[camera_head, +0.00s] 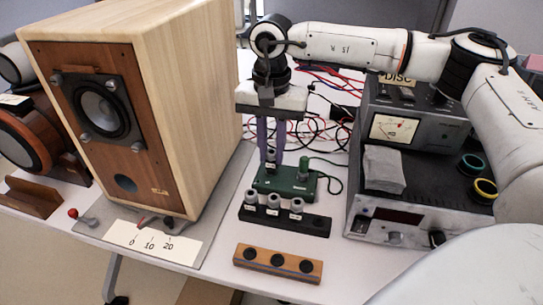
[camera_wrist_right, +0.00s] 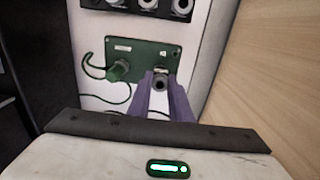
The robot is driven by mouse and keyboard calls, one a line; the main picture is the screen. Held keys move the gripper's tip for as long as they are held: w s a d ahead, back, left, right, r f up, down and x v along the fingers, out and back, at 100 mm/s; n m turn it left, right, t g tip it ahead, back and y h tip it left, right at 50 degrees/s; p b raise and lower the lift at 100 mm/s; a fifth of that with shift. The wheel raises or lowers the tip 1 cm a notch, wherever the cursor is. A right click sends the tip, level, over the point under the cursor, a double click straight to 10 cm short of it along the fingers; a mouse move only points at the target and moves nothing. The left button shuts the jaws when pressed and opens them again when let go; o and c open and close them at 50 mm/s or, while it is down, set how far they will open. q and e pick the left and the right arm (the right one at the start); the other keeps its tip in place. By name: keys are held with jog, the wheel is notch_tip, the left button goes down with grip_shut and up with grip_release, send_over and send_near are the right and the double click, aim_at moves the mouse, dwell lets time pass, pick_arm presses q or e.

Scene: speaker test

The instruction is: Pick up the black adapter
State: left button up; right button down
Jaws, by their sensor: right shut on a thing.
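My right gripper (camera_head: 270,148) reaches down from above with its purple fingers, and they are closed around a small dark cylindrical adapter (camera_head: 271,165) with a pale label. In the right wrist view the fingers (camera_wrist_right: 162,88) hold the adapter (camera_wrist_right: 160,81) over the right part of the green box (camera_wrist_right: 135,58). I cannot tell whether the adapter is still seated in the box. In the head view the green box (camera_head: 297,187) also carries a green plug with a cable. My left gripper is not in view.
A black rack (camera_head: 316,225) with grey-topped connectors is in front of the green box. A wooden block (camera_head: 277,263) with dark holes lies nearer. A large wooden speaker (camera_head: 195,100) stands left. A black device (camera_head: 433,185) with a grey cloth (camera_head: 383,169) stands right. Red cables lie behind.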

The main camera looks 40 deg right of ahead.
aim_at(271, 158)
notch_tip(271, 158, up, 10)
jog(key=p, duration=0.1)
dwell(0.4)
notch_tip(271, 158, up, 4)
jog(key=p, duration=0.4)
dwell(0.5)
